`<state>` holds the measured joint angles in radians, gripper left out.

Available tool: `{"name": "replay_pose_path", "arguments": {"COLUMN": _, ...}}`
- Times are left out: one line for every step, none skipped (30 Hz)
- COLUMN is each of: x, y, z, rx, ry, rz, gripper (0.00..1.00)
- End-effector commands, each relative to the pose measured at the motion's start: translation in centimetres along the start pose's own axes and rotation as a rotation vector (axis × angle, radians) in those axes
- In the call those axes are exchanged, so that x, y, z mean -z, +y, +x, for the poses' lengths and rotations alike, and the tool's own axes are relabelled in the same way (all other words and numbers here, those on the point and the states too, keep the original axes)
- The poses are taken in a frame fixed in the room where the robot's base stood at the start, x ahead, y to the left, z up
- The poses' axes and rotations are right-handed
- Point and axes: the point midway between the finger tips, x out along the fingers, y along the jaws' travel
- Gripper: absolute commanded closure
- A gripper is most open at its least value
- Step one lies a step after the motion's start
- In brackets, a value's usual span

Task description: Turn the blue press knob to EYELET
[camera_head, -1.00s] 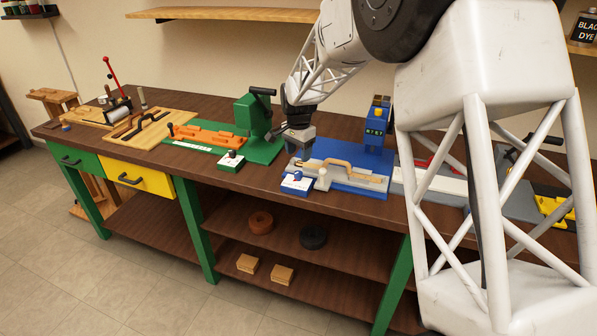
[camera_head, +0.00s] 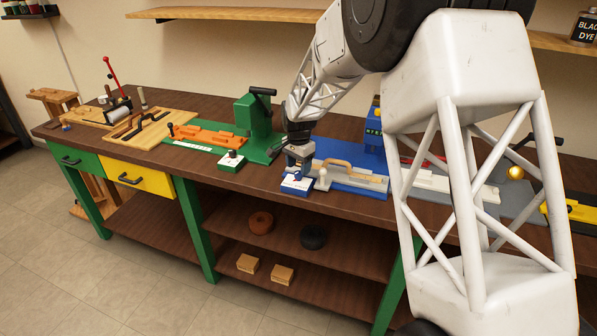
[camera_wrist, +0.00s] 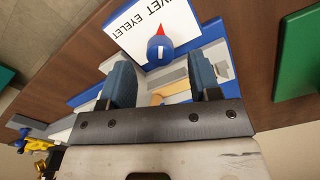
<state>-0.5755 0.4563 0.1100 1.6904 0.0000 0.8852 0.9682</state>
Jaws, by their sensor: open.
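The blue press knob (camera_wrist: 160,50) sits on a white-topped blue control box (camera_head: 297,184) at the front of the blue press base. In the wrist view its red pointer points up in the picture, towards the lettering on the white label (camera_wrist: 135,28). The word EYELET is readable; the word beside it is cut off and shows only "VET". My gripper (camera_wrist: 166,68) is open, a finger on each side of the knob in the picture, with gaps visible. In the head view my gripper (camera_head: 300,158) is directly above the box and hides most of the knob.
A grey fixture with a wooden-coloured curved handle (camera_head: 333,163) lies just right of the box. The green press (camera_head: 256,118) and its own white-topped green box (camera_head: 232,161) stand to the left. The bench's front edge is close to the blue box.

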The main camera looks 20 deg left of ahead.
Motion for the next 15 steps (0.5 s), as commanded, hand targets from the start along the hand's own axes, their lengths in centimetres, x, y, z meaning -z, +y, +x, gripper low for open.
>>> {"name": "replay_pose_path", "arguments": {"x": 0.0, "y": 0.0, "z": 0.7, "rx": -0.001, "ry": 0.0, "rz": 0.0, "gripper": 0.43}}
{"name": "replay_pose_path", "arguments": {"x": 0.0, "y": 0.0, "z": 0.9, "rx": 0.0, "ry": 0.0, "rz": 0.0, "gripper": 0.43}}
{"name": "replay_pose_path", "arguments": {"x": 0.0, "y": 0.0, "z": 1.3, "rx": 0.0, "ry": 0.0, "rz": 0.0, "gripper": 0.43}}
{"name": "replay_pose_path", "arguments": {"x": 0.0, "y": 0.0, "z": 1.6, "rx": -0.001, "ry": 0.0, "rz": 0.0, "gripper": 0.43}}
{"name": "replay_pose_path", "arguments": {"x": 0.0, "y": 0.0, "z": 1.8, "rx": -0.001, "ry": 0.0, "rz": 0.0, "gripper": 0.43}}
{"name": "replay_pose_path", "arguments": {"x": 0.0, "y": 0.0, "z": 2.0, "rx": -0.001, "ry": 0.0, "rz": 0.0, "gripper": 0.43}}
{"name": "replay_pose_path", "arguments": {"x": 0.0, "y": 0.0, "z": 2.1, "rx": 0.0, "ry": 0.0, "rz": 0.0, "gripper": 0.43}}
{"name": "replay_pose_path", "arguments": {"x": 0.0, "y": 0.0, "z": 2.3, "rx": 0.0, "ry": 0.0, "rz": 0.0, "gripper": 0.43}}
{"name": "replay_pose_path", "arguments": {"x": 0.0, "y": 0.0, "z": 2.4, "rx": 0.0, "ry": 0.0, "rz": 0.0, "gripper": 0.43}}
{"name": "replay_pose_path", "arguments": {"x": 0.0, "y": 0.0, "z": 2.4, "rx": 0.0, "ry": 0.0, "rz": 0.0, "gripper": 0.43}}
{"name": "replay_pose_path", "arguments": {"x": 0.0, "y": 0.0, "z": 2.5, "rx": 0.001, "ry": 0.0, "rz": 0.0, "gripper": 0.43}}
{"name": "replay_pose_path", "arguments": {"x": 0.0, "y": 0.0, "z": 2.5, "rx": 0.001, "ry": 0.001, "rz": 0.0, "gripper": 0.43}}
{"name": "replay_pose_path", "arguments": {"x": 0.0, "y": 0.0, "z": 2.5, "rx": 0.001, "ry": 0.0, "rz": 0.0, "gripper": 0.43}}
{"name": "replay_pose_path", "arguments": {"x": 0.0, "y": 0.0, "z": 2.5, "rx": 0.001, "ry": 0.001, "rz": 0.0, "gripper": 0.43}}
{"name": "replay_pose_path", "arguments": {"x": 0.0, "y": 0.0, "z": 2.5, "rx": 0.001, "ry": 0.001, "rz": 0.0, "gripper": 0.43}}
